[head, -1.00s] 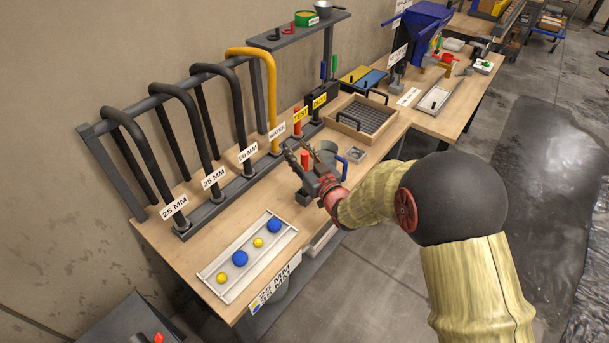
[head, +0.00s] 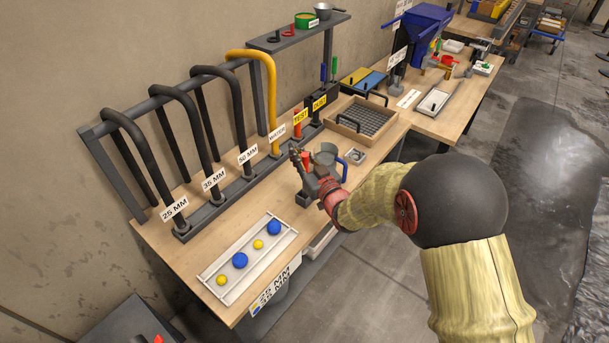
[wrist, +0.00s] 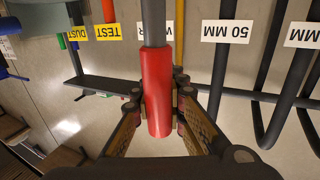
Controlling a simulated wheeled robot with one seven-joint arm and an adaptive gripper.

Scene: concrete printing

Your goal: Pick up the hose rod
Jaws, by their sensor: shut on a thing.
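The hose rod shows in the wrist view as a red cylindrical grip (wrist: 157,95) with a grey shaft (wrist: 153,22) running out toward the top of the picture. My gripper (wrist: 158,103) is shut on the red grip, one finger on each side. In the head view my gripper (head: 302,158) is over the workbench, in front of the rack of hoses, and a bit of the red grip (head: 307,160) shows between its fingers. The rod's lower end is hidden behind my gripper and wrist in the head view.
Black hoses and a yellow hose (head: 268,85) hang on the rack behind. A grey jug with a blue handle (head: 328,158) stands close beside my gripper. A white tray (head: 284,240) with blue and yellow balls is at front left. A wooden-framed sieve (head: 384,135) lies to the right.

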